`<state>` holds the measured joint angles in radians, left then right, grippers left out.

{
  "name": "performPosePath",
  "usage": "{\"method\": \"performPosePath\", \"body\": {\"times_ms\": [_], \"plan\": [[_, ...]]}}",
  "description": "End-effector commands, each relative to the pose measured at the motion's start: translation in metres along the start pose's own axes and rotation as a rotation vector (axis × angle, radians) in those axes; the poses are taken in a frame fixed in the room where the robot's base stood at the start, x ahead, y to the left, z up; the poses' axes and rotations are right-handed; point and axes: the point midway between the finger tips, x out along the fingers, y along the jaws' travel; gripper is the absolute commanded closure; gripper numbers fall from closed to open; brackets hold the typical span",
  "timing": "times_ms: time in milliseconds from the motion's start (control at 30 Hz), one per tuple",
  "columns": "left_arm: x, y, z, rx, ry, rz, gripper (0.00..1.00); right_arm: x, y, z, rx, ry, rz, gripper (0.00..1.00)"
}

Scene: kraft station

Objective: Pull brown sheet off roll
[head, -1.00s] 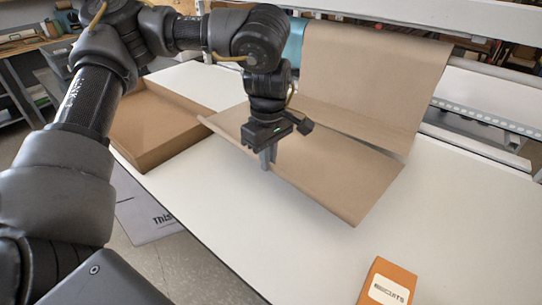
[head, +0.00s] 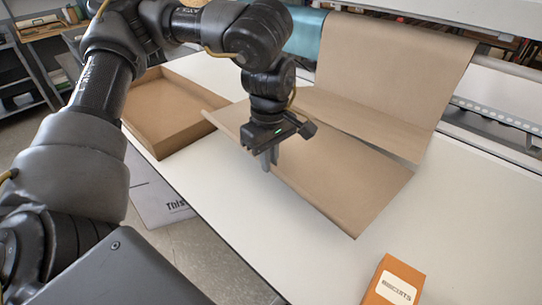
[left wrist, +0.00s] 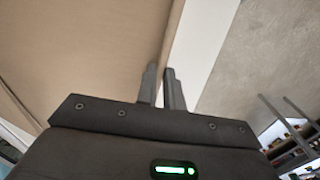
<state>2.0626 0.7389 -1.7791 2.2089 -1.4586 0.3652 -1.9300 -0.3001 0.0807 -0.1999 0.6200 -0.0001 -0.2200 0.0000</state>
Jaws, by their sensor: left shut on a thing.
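In the left wrist view the fingers (left wrist: 162,88) close at the edge of the brown sheet (left wrist: 85,45). The roll itself is mostly out of view; a teal part (head: 303,35) shows beside the top of the sheet. My right gripper is not in view.
An open cardboard tray (head: 165,147) stands at the left of the table, close to the sheet's left corner. An orange box with a white label (head: 393,284) stands at the front right. The white table (head: 290,235) is clear in front of the sheet.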

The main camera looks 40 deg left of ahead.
Motion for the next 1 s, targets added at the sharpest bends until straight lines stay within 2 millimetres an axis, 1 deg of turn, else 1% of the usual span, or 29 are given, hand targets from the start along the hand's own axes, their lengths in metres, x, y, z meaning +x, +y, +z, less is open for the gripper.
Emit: {"method": "performPosePath", "body": {"times_ms": [233, 800, 1000], "plan": [[-0.001, -0.004, 0.0, 0.002, 0.0, -0.001, 1.0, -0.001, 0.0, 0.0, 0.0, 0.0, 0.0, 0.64], [-0.004, -0.044, 0.005, 0.002, -0.001, 0.0, 1.0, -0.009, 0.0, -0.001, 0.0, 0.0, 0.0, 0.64], [-0.004, -0.05, 0.005, 0.001, 0.0, 0.0, 1.0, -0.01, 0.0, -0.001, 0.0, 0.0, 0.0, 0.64]]}}
